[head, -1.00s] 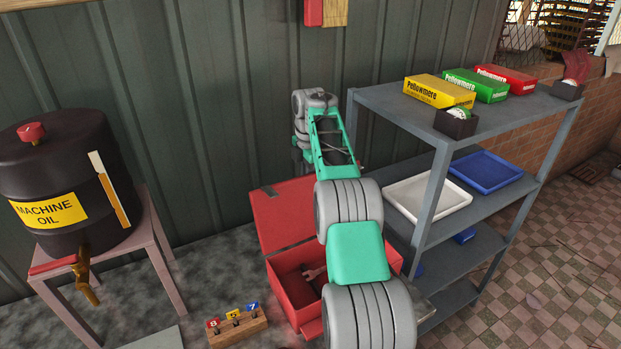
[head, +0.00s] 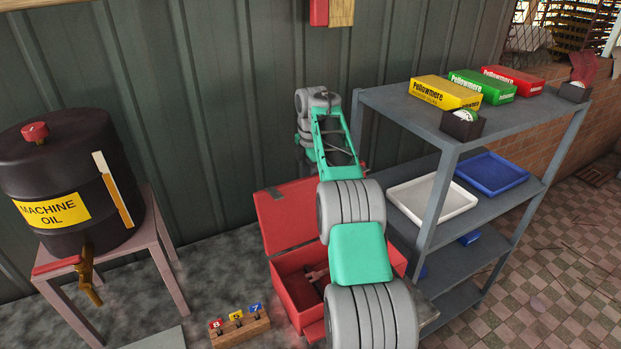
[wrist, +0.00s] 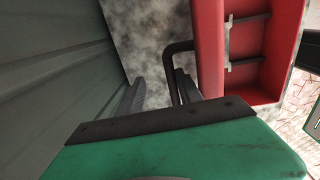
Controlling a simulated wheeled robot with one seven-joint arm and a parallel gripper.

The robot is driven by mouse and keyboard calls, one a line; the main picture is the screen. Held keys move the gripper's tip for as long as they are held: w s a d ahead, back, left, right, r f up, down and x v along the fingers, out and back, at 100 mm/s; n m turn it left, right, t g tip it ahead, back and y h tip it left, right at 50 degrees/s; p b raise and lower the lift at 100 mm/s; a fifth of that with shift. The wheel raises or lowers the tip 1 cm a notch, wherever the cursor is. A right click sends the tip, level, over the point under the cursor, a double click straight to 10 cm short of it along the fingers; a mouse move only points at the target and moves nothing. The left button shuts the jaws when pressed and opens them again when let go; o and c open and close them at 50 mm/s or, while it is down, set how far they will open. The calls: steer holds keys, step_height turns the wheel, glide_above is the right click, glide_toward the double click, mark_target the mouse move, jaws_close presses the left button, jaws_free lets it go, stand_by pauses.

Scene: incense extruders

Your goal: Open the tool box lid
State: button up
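My arm covers the right part of box and lid. In the wrist view a red hollow part (wrist: 209,50), apparently the lid, is at the upper right with a dark bent handle (wrist: 172,72) at its left edge. My gripper (wrist: 158,92) has its fingers apart, with the handle between them, nearer the right finger. Contact is unclear. The head view hides the gripper.
The grey shelf unit (head: 452,150) stands close on the right, with boxes and trays. A black machine oil drum (head: 68,170) sits on a stand at left. A wooden block with numbered tags (head: 240,328) lies left of the tool box. The corrugated wall (head: 220,110) is close behind.

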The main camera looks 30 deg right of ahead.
steer(key=shift+a+f, duration=0.15)
steer(key=shift+f, duration=0.75)
steer(key=s+r, duration=0.1)
steer(key=r, duration=0.2)
steer(key=s+a+r+p, duration=0.1)
steer(key=s+r, duration=0.1)
steer(key=r, duration=0.2)
steer(key=s+r, duration=0.1)
steer(key=r, duration=0.3)
steer(key=shift+s+a+p, duration=0.15)
steer(key=shift+s+p, duration=0.25)
steer(key=s+a+r+b, duration=0.2)
steer(key=s+r, duration=0.1)
steer(key=s, duration=0.5)
steer(key=shift+s+a+r, duration=0.3)
steer(key=shift+s+r, duration=0.05)
steer(key=shift+r, duration=0.05)
